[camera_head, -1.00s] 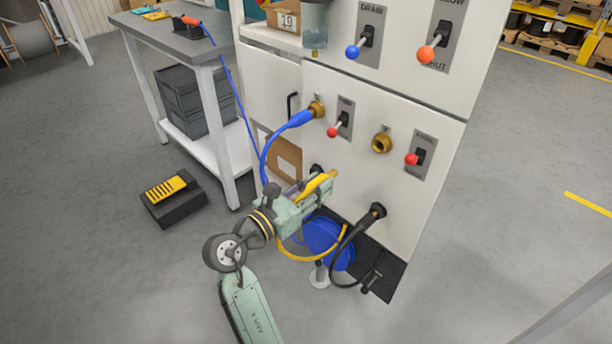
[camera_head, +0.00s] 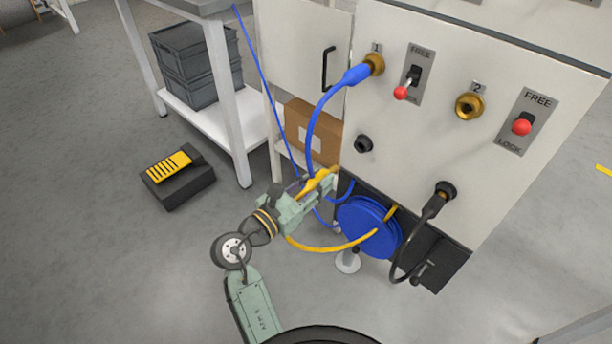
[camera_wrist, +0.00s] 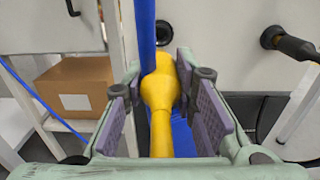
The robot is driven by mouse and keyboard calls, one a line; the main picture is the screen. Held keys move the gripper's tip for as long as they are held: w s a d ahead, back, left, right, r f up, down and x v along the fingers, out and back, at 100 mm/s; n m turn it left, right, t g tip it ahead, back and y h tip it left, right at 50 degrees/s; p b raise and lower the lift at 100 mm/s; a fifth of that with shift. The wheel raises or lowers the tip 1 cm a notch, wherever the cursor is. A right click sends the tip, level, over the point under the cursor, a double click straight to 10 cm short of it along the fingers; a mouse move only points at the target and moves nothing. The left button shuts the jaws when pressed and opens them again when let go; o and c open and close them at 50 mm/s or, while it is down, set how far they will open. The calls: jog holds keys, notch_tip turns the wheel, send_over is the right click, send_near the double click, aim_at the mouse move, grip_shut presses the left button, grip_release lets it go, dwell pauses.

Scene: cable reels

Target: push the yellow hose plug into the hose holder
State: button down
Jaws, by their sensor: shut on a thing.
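My gripper (camera_head: 322,188) is shut on the yellow hose plug (camera_head: 316,181) in front of the cabinet's lower left part. In the wrist view the plug (camera_wrist: 160,88) lies between the purple pads and points away from me, toward the panel. A yellow hose (camera_head: 335,249) hangs from it in a loop to the blue reel (camera_head: 368,225). A round black socket, which looks like the hose holder (camera_head: 364,144), is empty on the white panel, up and right of my gripper. It also shows beyond the plug in the wrist view (camera_wrist: 184,33). The plug is apart from it.
A blue hose (camera_head: 318,115) runs from brass port 1 (camera_head: 374,64) down close behind my gripper and crosses beside the plug in the wrist view. A black hose plug (camera_head: 436,205) sits in another socket at right. A cardboard box (camera_head: 307,126) stands left of the panel.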

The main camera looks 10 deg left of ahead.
aim_at(336, 166)
jog(key=shift+b+x, duration=1.55)
jog(key=shift+x, duration=2.15)
jog(key=shift+p, duration=1.85)
jog(key=shift+p+x, duration=0.85)
jog(key=shift+x, duration=0.9)
jog(key=c, duration=1.2)
grip_release()
jog(key=shift+s+a, duration=0.1)
